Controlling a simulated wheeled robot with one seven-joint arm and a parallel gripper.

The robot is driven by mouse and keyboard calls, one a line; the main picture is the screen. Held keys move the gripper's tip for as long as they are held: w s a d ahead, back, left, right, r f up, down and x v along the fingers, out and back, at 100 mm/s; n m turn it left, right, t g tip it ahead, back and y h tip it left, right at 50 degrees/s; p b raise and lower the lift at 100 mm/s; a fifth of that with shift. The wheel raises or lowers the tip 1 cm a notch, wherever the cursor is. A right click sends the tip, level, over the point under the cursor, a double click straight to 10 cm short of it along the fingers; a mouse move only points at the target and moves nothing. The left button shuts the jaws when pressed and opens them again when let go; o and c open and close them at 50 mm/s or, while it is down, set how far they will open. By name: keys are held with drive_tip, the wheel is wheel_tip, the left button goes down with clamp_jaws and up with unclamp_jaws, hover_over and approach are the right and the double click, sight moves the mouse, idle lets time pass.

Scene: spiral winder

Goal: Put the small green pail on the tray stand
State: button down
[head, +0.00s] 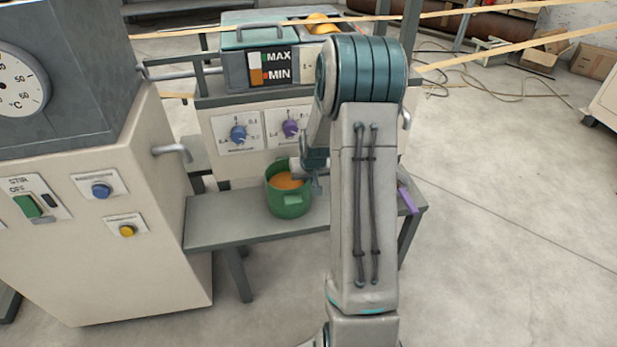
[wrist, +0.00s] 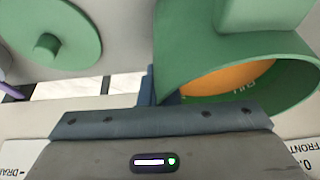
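The small green pail (head: 291,203) holds something orange and is upright over the low grey bench (head: 215,222); whether its base touches the bench I cannot tell. In the wrist view the pail (wrist: 200,50) fills the upper right, its mouth facing my camera. My gripper (head: 313,168) is at the pail's right side in the head view. In the wrist view its narrow fingers (wrist: 154,88) are close together at the pail's rim, with the wall seemingly pinched between them. My arm hides part of the bench. I cannot tell which thing is the tray stand.
A green disc with a knob (wrist: 62,32) lies beside the pail in the wrist view. A purple strip (head: 407,198) is at the bench's right end. A panel with blue and purple dials (head: 262,132) stands behind. A machine cabinet (head: 100,230) stands left.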

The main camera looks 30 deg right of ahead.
drive_tip(key=shift+r, duration=0.1)
drive_tip(key=c, duration=1.7)
unclamp_jaws()
drive_tip(key=shift+s+r, duration=0.1)
drive_tip(key=shift+r, duration=0.2)
drive_tip(key=p+v, duration=0.4)
drive_tip(key=v, duration=0.7)
drive_tip(key=s+a+r+n+g, duration=0.1)
drive_tip(key=s+a+r, duration=0.2)
drive_tip(key=s+a, duration=0.3)
drive_tip(key=s+a+r+n+g, duration=0.1)
drive_tip(key=s+a+r, duration=0.2)
drive_tip(key=s+a, duration=0.3)
drive_tip(key=s+a+r+n+g+y, duration=0.1)
drive_tip(key=s+a+r, duration=0.2)
drive_tip(key=s+a, duration=0.3)
drive_tip(key=shift+s+a+r, duration=0.1)
drive_tip(key=shift+s+r, duration=0.05)
drive_tip(key=shift+s, duration=0.9)
drive_tip(key=shift+s+a+r, duration=0.15)
drive_tip(key=shift+s, duration=0.95)
